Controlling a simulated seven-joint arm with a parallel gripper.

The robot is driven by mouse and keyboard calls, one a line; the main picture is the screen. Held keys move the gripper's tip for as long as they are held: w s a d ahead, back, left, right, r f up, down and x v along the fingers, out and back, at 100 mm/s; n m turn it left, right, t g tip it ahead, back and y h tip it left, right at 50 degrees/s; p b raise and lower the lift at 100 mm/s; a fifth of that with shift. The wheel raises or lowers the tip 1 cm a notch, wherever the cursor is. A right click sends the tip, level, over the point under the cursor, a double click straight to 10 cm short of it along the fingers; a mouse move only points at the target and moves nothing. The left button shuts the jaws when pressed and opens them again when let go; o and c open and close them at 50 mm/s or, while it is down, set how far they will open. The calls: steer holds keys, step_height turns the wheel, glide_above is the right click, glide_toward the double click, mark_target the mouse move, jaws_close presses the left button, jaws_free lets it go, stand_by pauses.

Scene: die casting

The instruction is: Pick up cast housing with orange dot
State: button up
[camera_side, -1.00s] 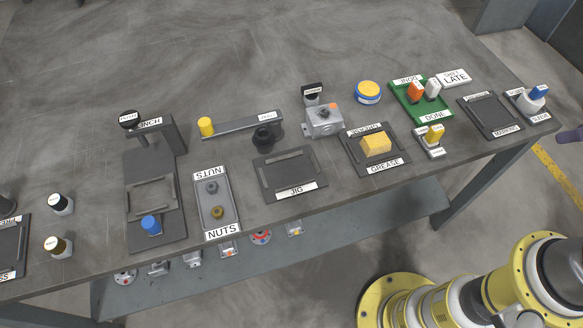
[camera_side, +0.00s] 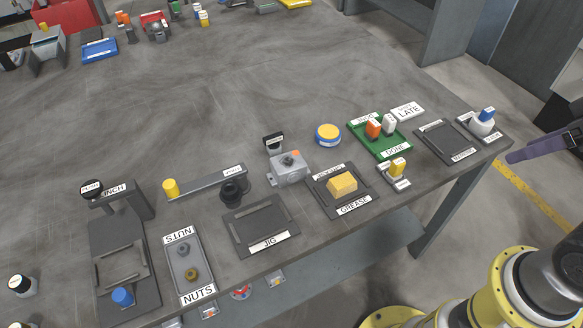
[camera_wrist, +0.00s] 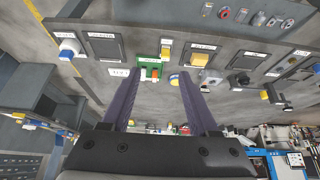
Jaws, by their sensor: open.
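My gripper (camera_wrist: 159,84) is open and empty, with two purple fingers wide apart. In the side view, only a purple finger (camera_side: 545,148) shows at the right edge, far from the housing.
The jig (camera_side: 262,225) and the grease tray (camera_side: 368,205) with a yellow block flank the housing. A yellow-knobbed lever (camera_side: 205,182), a blue-yellow round tin (camera_side: 328,134) and a green tray (camera_side: 402,147) are nearby.

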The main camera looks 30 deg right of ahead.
steer(key=o, duration=0.5)
steer(key=shift+o, duration=0.2)
